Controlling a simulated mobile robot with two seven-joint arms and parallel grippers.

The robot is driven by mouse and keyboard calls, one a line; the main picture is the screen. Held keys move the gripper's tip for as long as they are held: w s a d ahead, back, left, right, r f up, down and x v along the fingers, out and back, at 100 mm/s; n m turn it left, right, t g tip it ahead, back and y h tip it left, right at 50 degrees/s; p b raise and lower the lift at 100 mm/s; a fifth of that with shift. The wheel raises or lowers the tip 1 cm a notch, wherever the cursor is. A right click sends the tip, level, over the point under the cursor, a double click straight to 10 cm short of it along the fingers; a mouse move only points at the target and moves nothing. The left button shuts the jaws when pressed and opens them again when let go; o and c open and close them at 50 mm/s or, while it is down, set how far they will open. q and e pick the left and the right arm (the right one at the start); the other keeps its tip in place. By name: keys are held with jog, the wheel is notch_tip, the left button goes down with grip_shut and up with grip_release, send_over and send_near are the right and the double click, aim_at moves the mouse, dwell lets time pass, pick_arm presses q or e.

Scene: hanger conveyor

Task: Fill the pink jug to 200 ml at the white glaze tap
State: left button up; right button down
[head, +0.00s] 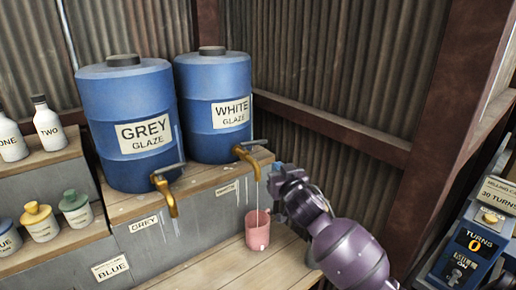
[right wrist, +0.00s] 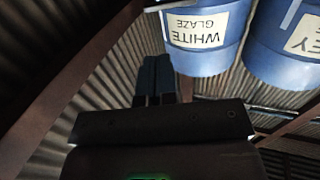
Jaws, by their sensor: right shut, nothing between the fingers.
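The pink jug (head: 258,232) stands upright on the wooden bench, below the brass white glaze tap (head: 247,158). A thin pale stream runs down from the tap into the jug. The level inside and any marks are too small to read. The tap's grey lever (head: 252,142) sits on top of it. The blue white glaze barrel (head: 214,105) is behind, and it also shows upside down in the right wrist view (right wrist: 203,45). My right gripper (head: 280,178) is shut and empty, just right of the tap and stream, above the jug. My left gripper is not in view.
A blue grey glaze barrel (head: 128,120) with its own brass tap (head: 165,192) stands to the left. Bottles and small lidded jars sit on the left steps. A machine with a turns counter (head: 474,243) stands at far right. Corrugated walls close the back.

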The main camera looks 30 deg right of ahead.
jog(key=x, duration=1.4)
jog(key=shift+d+p, duration=0.3)
jog(key=shift+d, duration=0.05)
jog(key=shift+f, duration=0.1)
